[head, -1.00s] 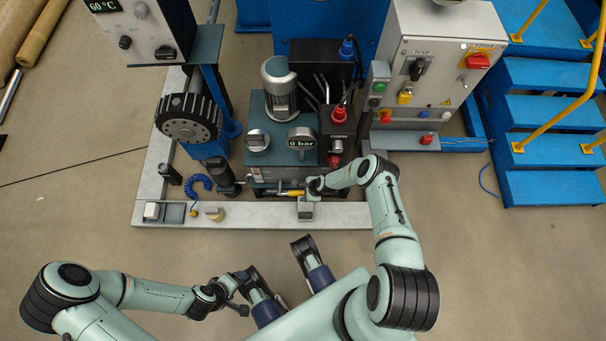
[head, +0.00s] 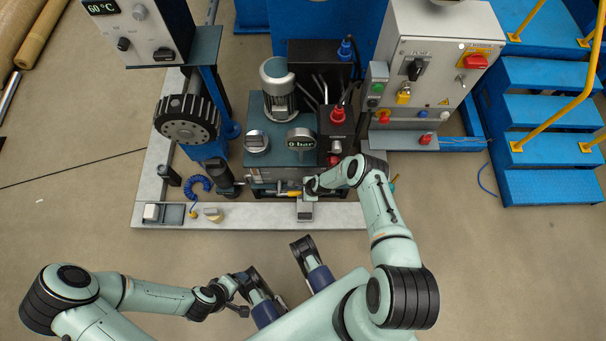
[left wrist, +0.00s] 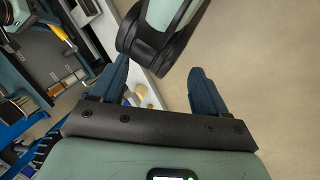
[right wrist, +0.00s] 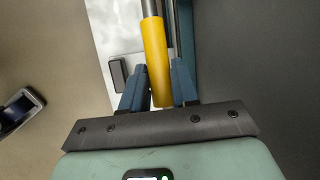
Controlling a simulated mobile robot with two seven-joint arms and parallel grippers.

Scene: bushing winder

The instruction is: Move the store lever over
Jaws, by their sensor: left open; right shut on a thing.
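A lever with a yellow grip (head: 294,194) lies at the front of the blue hydraulic unit (head: 262,140). My right gripper (head: 309,188) is at this grip in the head view. In the right wrist view, the yellow grip (right wrist: 156,62) stands between the two blue fingers of the right gripper (right wrist: 158,68), which are shut on it. A grey rod runs out of the grip's far end. The fingers hide part of the lever in the head view. My left gripper (left wrist: 158,68) is open and empty in the left wrist view, away from the lever.
The pale base frame (head: 255,215) runs along the front of the unit. A gauge reading 0 bar (head: 301,142) stands on it. A grey control cabinet (head: 440,65) and blue steps (head: 555,130) are to the right.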

